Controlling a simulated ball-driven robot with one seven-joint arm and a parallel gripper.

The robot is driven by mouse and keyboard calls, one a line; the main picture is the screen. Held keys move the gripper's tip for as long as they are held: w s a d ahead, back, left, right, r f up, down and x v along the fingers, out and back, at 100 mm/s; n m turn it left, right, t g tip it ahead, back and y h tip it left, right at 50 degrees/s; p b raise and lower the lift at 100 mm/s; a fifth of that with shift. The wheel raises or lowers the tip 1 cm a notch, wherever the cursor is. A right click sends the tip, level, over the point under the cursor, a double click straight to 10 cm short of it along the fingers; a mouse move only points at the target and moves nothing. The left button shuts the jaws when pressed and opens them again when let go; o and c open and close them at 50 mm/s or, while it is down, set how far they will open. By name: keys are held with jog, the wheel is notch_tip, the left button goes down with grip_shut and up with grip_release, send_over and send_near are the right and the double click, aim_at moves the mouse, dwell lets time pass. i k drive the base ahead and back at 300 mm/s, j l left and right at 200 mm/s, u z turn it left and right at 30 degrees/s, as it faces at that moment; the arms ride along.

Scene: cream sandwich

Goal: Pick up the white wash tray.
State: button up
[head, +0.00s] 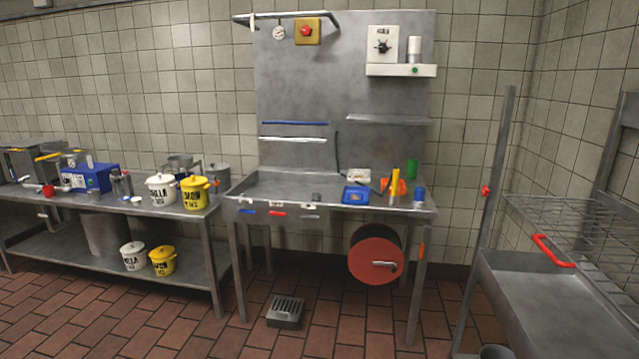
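I cannot make out a white wash tray for certain. A small white box-like item (354,176) sits on the metal bench (280,187) in the middle, behind a blue tray (355,195). It is too small to tell if it is the wash tray. At the right stands a grey metal basin (540,300) below a wire rack (575,215), with a red handle (553,251) near its back edge. My gripper is not in view.
A lower steel table (110,203) at the left holds white and yellow lidded pots (195,192) and a blue box (88,178). A red hose reel (376,262) hangs under the middle bench. A grey slotted block (285,312) lies on the tiled floor. The front floor is clear.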

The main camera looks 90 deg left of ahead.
aim_at(362, 177)
jog(key=u, duration=2.15)
